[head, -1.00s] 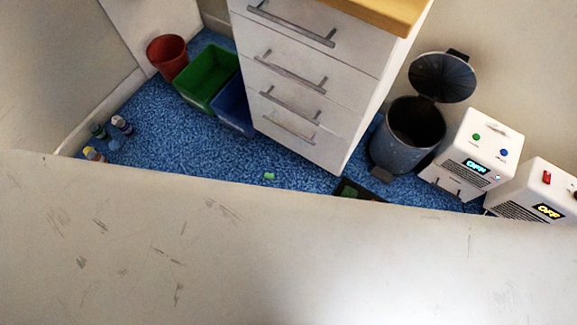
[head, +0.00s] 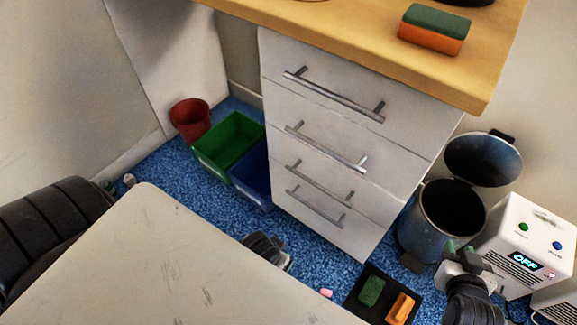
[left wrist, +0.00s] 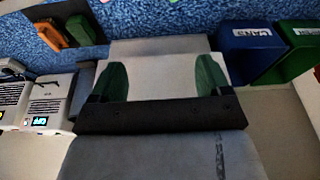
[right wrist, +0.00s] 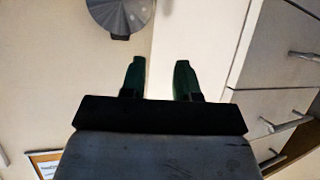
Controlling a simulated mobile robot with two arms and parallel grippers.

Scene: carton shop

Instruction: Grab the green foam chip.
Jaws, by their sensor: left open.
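The green foam chip shows only as a small green spot (left wrist: 173,2) on the blue carpet at the top edge of the left wrist view. In the head view I cannot make it out; my left gripper and the pale panel cover that area. My left gripper (head: 268,250) is low over the carpet in front of the drawer cabinet. Its green-padded fingers stand apart with nothing between them in the left wrist view (left wrist: 162,80). My right gripper (head: 458,258) is by the pedal bin, away from the chip. Its fingers are apart and empty in the right wrist view (right wrist: 159,80).
A pink chip (head: 326,293) lies on the carpet near a black tray (head: 358,310) holding a green and an orange block. The drawer cabinet (head: 330,140), green bin (head: 228,146), blue bin (head: 252,180) and pedal bin (head: 428,242) stand behind. A pale panel (head: 170,270) blocks the foreground.

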